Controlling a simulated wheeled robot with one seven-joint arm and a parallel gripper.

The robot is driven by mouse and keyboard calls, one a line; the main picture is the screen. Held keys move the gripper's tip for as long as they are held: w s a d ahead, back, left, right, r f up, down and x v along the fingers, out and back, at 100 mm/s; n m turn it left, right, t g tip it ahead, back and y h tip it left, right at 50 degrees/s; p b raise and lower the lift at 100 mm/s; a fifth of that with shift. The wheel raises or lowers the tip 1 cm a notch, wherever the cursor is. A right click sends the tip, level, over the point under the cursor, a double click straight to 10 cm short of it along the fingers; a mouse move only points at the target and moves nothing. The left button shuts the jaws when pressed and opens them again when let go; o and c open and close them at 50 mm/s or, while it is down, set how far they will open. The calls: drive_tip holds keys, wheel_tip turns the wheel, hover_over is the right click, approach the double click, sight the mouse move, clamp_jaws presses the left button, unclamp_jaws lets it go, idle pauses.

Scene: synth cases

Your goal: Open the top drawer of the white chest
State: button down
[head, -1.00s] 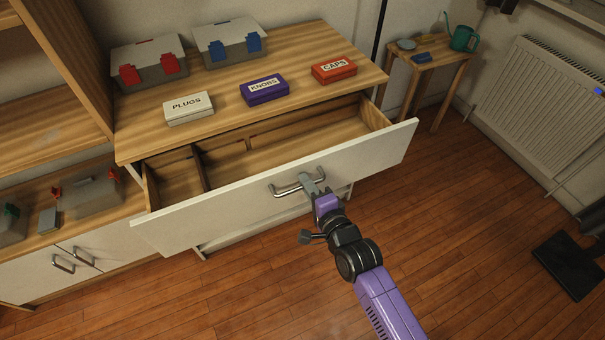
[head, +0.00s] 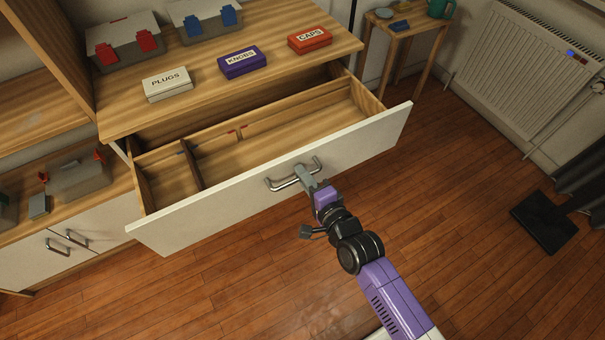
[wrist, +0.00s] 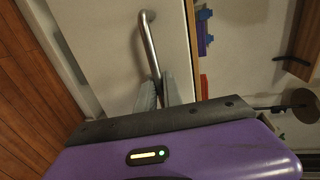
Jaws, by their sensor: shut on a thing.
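The white chest has a wooden top (head: 205,95), and its top drawer (head: 350,150) stands pulled well out. Its inside shows a divider at the left and bare wood. A metal bar handle (head: 284,184) is on the white drawer front. My gripper (head: 306,178) is shut on the handle near its middle. In the wrist view the handle (wrist: 147,45) runs down between the grey fingers of my gripper (wrist: 160,92). The lower part of the chest is mostly hidden behind the drawer front.
Boxes marked PLUGS (head: 168,83), KNOBS (head: 241,62) and CAPS (head: 310,40) lie on the chest top, with two grey cases behind. A shelf unit (head: 60,200) stands at the left. A small table (head: 412,24) and radiator (head: 525,65) are at the right. The floor in front is clear.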

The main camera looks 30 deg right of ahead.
drive_tip(key=c, duration=1.5)
unclamp_jaws()
drive_tip(key=v, duration=0.7)
drive_tip(key=shift+s, duration=0.45)
